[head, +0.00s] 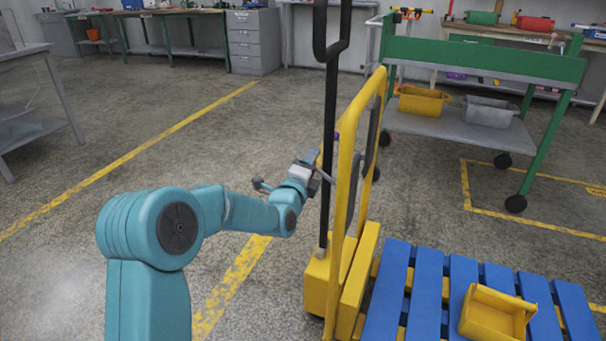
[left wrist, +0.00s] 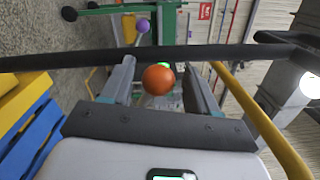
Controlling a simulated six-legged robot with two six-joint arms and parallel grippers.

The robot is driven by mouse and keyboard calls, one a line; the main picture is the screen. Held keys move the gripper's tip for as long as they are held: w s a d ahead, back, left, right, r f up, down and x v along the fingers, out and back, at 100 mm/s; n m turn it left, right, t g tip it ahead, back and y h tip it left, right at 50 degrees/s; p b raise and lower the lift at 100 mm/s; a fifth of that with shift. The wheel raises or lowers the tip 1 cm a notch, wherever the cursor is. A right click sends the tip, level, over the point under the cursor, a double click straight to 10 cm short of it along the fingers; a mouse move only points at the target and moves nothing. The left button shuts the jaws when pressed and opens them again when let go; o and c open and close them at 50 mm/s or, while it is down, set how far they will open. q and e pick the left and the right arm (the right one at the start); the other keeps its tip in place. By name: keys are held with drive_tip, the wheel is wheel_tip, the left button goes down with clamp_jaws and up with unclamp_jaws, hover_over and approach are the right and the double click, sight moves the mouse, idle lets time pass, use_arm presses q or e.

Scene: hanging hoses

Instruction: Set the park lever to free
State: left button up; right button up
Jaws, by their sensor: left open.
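The pallet truck has a yellow frame (head: 344,150) and a tall black handle (head: 331,100). My left gripper (head: 322,163) is at the truck's upright, partly hidden against the handle and frame. In the left wrist view its fingers (left wrist: 160,82) are open, with an orange ball knob (left wrist: 158,79) between them in the picture. Contact with the knob cannot be told. The black handle bar (left wrist: 230,53) crosses beyond the knob. No label tells which knob is the park lever's. My right gripper is not in view.
A blue pallet (head: 388,290) with a yellow bin (head: 495,316) lies at the lower right. A green-framed cart (head: 485,62) stands behind the truck. Workbenches line the back wall. The floor left of the truck is clear, with yellow lines.

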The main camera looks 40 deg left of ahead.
use_arm(q)
drive_tip(key=r+p+v, duration=0.1)
drive_tip(key=v, duration=1.5)
drive_tip(key=shift+f+p, duration=0.35)
drive_tip(key=shift+p, duration=0.05)
